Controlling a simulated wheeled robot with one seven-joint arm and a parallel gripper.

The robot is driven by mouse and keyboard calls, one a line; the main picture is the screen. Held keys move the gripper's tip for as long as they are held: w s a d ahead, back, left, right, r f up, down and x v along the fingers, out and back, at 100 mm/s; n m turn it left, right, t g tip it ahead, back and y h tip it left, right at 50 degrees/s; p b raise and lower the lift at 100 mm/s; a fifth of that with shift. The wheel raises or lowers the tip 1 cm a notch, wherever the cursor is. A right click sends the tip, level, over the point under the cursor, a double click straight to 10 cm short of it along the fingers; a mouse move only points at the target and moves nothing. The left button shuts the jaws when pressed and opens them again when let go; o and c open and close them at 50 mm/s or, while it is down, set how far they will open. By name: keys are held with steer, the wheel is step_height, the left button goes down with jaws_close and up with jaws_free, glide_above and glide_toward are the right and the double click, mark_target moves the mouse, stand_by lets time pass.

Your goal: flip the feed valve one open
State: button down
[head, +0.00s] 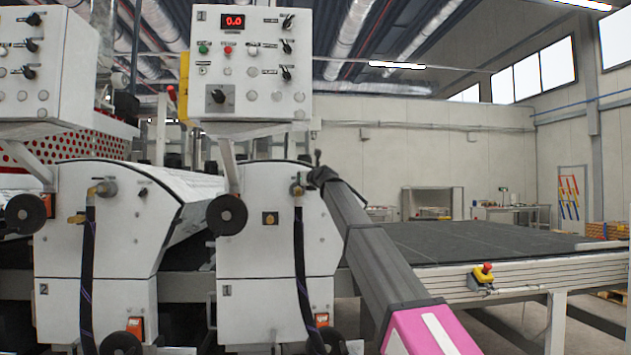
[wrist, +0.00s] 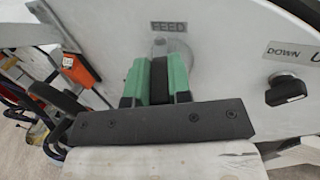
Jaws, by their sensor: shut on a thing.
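Feed valve one (head: 298,189) sits on the upper right of the white end housing marked 1, with a dark hose hanging below it. My gripper (head: 316,177) is right at the valve in the head view, and my arm reaches to it from the lower right. In the wrist view my gripper's green fingers (wrist: 158,80) are closed on a dark upright piece, which appears to be the valve's handle. A grey round fitting (wrist: 175,53) shows behind the fingers, under the FEED label (wrist: 174,27). The handle's angle is mostly hidden by the fingers.
A black knob (wrist: 287,90) labelled DOWN is right of the fingers. Unit 2 (head: 100,220) stands left with a similar valve (head: 102,189). A control panel (head: 250,65) is above. A dark conveyor bed (head: 480,240) with a red-and-yellow stop button (head: 484,275) lies right.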

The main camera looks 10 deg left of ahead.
stand_by(0.6)
steer(key=c, duration=1)
jaws_free()
steer(key=shift+a, duration=0.1)
steer(key=shift+c, duration=0.2)
steer(key=shift+s, duration=0.1)
steer(key=v, duration=1)
steer(key=shift+s+d, duration=0.2)
steer(key=shift+s, duration=0.15)
